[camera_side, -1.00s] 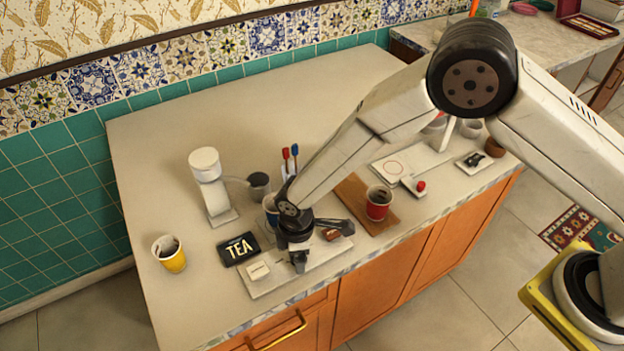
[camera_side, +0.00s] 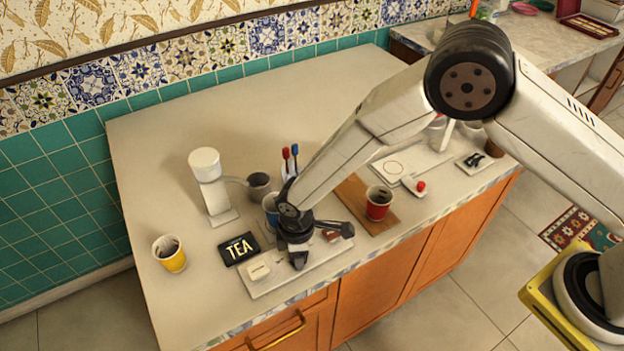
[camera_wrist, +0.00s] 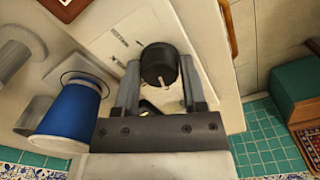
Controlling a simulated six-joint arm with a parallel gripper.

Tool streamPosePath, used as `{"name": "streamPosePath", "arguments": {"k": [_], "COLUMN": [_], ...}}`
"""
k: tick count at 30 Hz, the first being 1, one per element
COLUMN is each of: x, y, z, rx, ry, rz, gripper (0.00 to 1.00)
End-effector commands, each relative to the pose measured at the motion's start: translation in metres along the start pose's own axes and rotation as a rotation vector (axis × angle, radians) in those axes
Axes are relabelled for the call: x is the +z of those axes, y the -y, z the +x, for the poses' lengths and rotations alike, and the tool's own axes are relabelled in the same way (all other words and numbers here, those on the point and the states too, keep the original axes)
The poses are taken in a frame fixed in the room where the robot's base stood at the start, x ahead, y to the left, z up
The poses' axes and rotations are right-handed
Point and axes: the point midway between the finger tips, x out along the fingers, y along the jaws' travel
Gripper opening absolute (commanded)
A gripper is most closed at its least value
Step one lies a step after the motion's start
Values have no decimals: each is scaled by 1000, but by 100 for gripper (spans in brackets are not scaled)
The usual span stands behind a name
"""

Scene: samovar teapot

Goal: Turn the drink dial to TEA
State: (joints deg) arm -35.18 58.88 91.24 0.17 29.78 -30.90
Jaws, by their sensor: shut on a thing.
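The drink dial (camera_wrist: 160,62) is a round black knob on a pale panel (camera_wrist: 192,22), which is also in the side view (camera_side: 262,287). My gripper (camera_wrist: 160,78) is shut on the dial, with one finger on each side of it. A short white mark on the knob points toward the bottom of the wrist view. Small dark print lies on the panel at the upper left, too small to read. In the side view my gripper (camera_side: 298,260) hides the dial.
A blue cup (camera_wrist: 70,118) stands close beside my gripper. A yellow cup (camera_side: 169,254) is at the left, a white dispenser (camera_side: 209,182) behind, and a red cup (camera_side: 378,204) on a brown board (camera_side: 353,196) to the right. The counter's back left is clear.

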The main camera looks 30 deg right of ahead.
Motion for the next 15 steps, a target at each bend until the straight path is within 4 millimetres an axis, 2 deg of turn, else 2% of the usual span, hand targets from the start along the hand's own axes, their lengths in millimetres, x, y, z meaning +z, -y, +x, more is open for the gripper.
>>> {"name": "streamPosePath", "arguments": {"k": [8, 15], "x": [0, 0], "y": [0, 0], "z": [0, 0], "rx": [0, 0], "ry": [3, 3], "rz": [124, 314], "gripper": [0, 0]}}
